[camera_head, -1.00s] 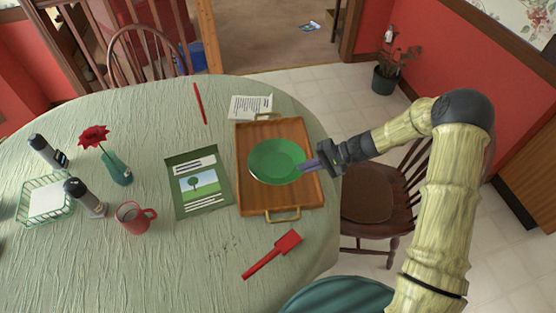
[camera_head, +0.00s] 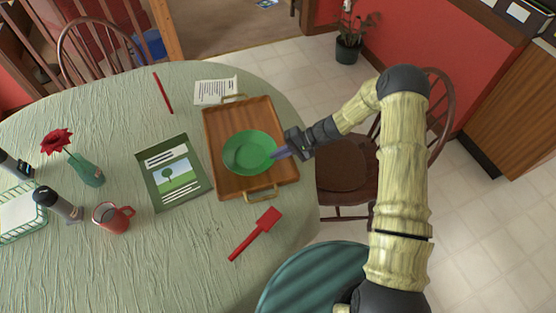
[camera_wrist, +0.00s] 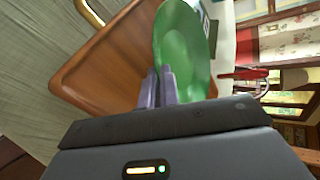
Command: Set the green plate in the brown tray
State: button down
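The green plate (camera_head: 248,151) is within the outline of the brown tray (camera_head: 240,114), near its middle, in the head view. My gripper (camera_head: 279,153) comes in from the right over the tray's side and meets the plate's right rim. In the wrist view the two fingers (camera_wrist: 161,86) are close together with the rim of the plate (camera_wrist: 185,45) between them. The tray's brown floor (camera_wrist: 105,60) shows beside the plate there. I cannot tell whether the plate's underside touches the tray.
A green booklet (camera_head: 174,173) lies left of the tray and a paper sheet (camera_head: 216,91) behind it. A red spatula (camera_head: 256,233) lies in front. A red mug (camera_head: 112,217), a flower vase (camera_head: 88,170) and a wire basket (camera_head: 18,213) stand farther left. A chair (camera_head: 345,165) is at right.

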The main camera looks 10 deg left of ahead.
aim_at(279, 167)
notch_tip(279, 167, down, 4)
jog(key=shift+f+p, duration=0.1)
jog(key=shift+p, duration=0.35)
jog(key=c, duration=1.9)
grip_release()
jog(key=b+v, duration=0.2)
jog(key=v, duration=1)
